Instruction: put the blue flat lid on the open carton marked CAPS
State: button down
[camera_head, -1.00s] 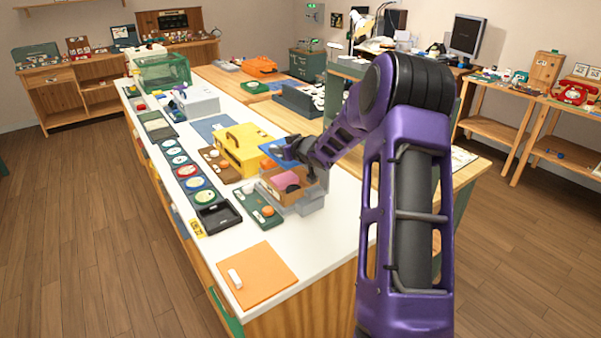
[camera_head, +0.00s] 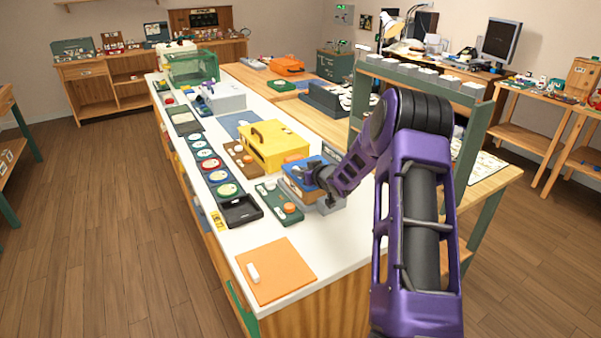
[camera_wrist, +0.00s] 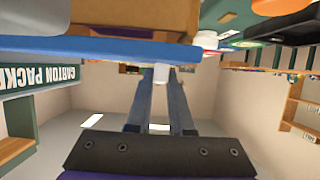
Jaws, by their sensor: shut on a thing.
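The blue flat lid (camera_head: 306,168) lies level over the brown carton (camera_head: 297,190) on the white counter, covering its opening. In the wrist view, which is upside down, the lid (camera_wrist: 100,48) sits against or very close to the carton (camera_wrist: 135,14), and I cannot tell if a thin gap is left. The lid reaches out past the carton on one side there. My gripper (camera_wrist: 160,88) is shut on the lid's small pale knob (camera_wrist: 160,73). In the head view my gripper hides part of the lid. The carton's marking is not readable.
A yellow case (camera_head: 275,146) stands just behind the carton. A green panel with an orange knob (camera_head: 280,203) lies to its left, with a black tray (camera_head: 241,211) beyond. An orange board (camera_head: 276,270) lies at the counter's near end. A green shelf rack (camera_head: 425,80) stands behind my arm.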

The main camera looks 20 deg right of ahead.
jog(key=shift+f+b, duration=0.4)
jog(key=shift+f, duration=0.05)
jog(key=c, duration=0.8)
grip_release()
jog(key=shift+r, duration=0.2)
jog(key=shift+r+p, duration=0.4)
jog(key=shift+p, duration=0.1)
jog(key=v, duration=1.2)
jog(key=shift+w, duration=0.1)
